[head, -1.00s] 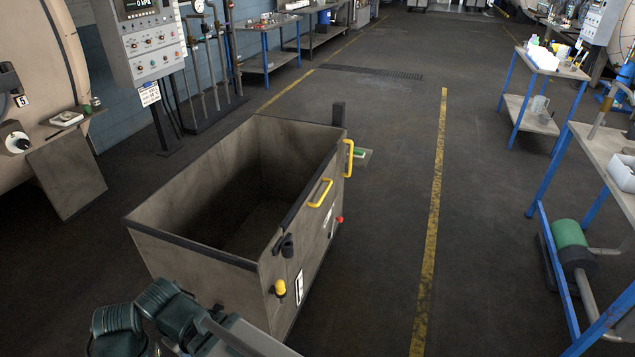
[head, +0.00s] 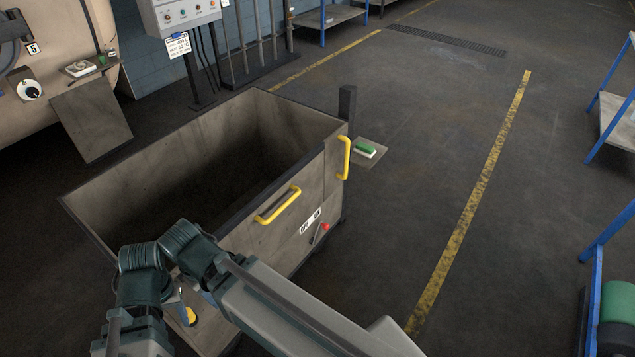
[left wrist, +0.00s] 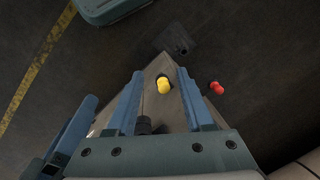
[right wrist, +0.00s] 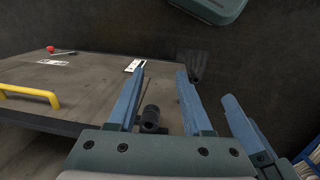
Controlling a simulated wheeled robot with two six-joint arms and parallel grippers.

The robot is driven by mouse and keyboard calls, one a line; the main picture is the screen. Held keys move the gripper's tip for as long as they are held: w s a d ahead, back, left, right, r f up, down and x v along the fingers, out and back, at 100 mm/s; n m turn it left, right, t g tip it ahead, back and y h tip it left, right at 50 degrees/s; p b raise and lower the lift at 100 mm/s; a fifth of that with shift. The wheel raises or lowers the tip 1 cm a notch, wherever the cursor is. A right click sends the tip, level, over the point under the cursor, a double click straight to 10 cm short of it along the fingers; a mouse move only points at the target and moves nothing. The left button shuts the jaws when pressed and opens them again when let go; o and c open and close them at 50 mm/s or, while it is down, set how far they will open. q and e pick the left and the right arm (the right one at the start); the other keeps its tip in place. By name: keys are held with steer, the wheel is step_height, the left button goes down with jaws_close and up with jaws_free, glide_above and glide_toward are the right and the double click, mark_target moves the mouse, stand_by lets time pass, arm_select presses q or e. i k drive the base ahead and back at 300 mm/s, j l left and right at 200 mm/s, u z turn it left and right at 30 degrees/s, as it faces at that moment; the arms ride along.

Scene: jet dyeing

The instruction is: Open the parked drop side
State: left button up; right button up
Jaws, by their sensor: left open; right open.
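The parked cart (head: 120,180) is an open-topped grey box. Its drop side (head: 265,240) stands upright on the right, with a yellow handle (head: 278,205), a small label and a red-tipped lever (head: 326,227). A yellow knob (head: 191,316) is at the near end, partly behind my left arm. My left gripper (left wrist: 160,74) is open; in its wrist view the yellow knob shows between the fingers, contact unclear. My right gripper (right wrist: 160,72) is open and empty near the side panel, with a black catch (right wrist: 151,118) below between its fingers. My arm hides the cart's near corner.
A second yellow handle (head: 343,158) is at the cart's far end, by a dark post (head: 347,105). Floor right of the cart is clear to the yellow line (head: 470,200); blue-framed tables stand farther right.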

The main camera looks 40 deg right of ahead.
mark_target(276, 229)
steer(key=k+l, duration=0.1)
steer(key=l, duration=1.95)
